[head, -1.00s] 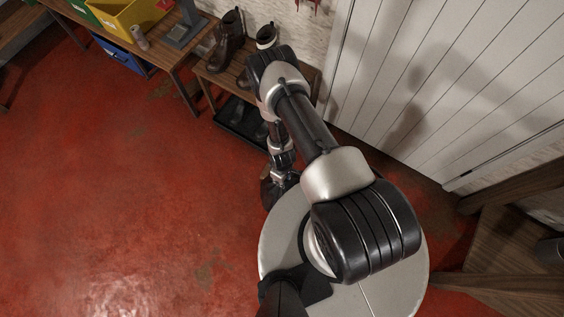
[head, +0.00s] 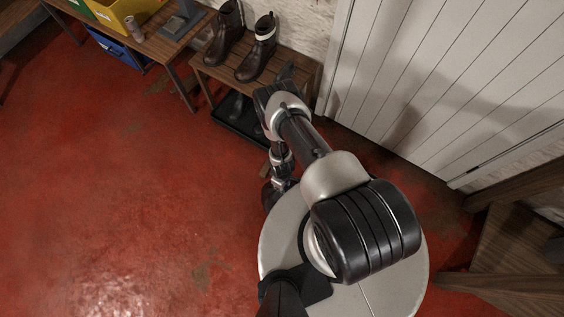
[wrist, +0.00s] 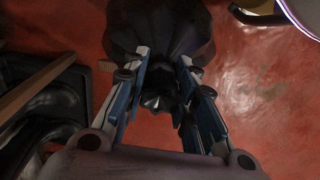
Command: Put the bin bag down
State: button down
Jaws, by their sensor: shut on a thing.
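The bin bag (wrist: 160,27) is a dark, pleated bundle at the top of the wrist view, with its gathered neck between my fingers. My gripper (wrist: 166,66) is shut on the bag, its blue-padded fingers on either side of the neck. In the head view a dark part of the bag (head: 269,194) shows beside my round base, mostly hidden by my arm. Red floor lies around the bag in the wrist view. I cannot tell whether its underside touches the floor.
A wooden bench (head: 297,74) holds dark boots (head: 257,50), with a black tray (head: 238,122) beneath it. A table with a can (head: 134,28) and a yellow bin (head: 122,12) stands at upper left. A white plank door (head: 430,80) is at right. Open red floor lies left.

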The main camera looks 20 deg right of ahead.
jog(key=shift+f+b, duration=0.35)
jog(key=shift+f, duration=0.95)
jog(key=c, duration=1.3)
grip_release()
